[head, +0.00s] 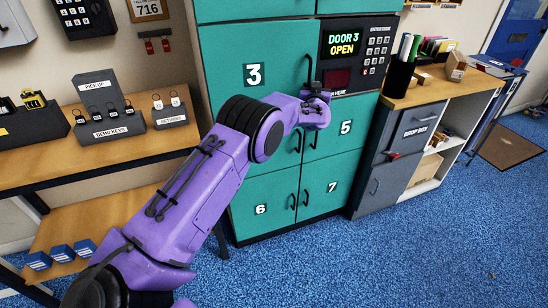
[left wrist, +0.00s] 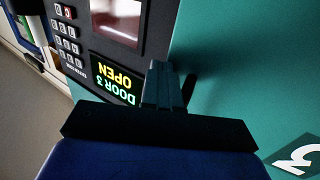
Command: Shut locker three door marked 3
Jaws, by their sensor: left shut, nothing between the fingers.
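The teal locker three door (head: 225,60) carries a white-on-black 3 label and a dark vertical handle (head: 310,72) near its right edge. It looks almost flush with the locker front; I cannot tell how wide any gap is. The display (head: 344,43) reads "DOOR 3 OPEN". My left gripper (head: 322,92) is at the lower end of the handle, by the door's right edge. In the left wrist view my left gripper (left wrist: 162,88) is shut and empty, in front of the teal door (left wrist: 235,75); contact is unclear. The right gripper is not in view.
Doors 5 (head: 345,128), 6 (head: 262,209) and 7 (head: 332,187) below look closed. A keypad (head: 378,48) is beside the display. A wooden shelf with key boxes (head: 103,105) stands left, a desk (head: 425,90) with a pen cup right. Blue carpet lies in front.

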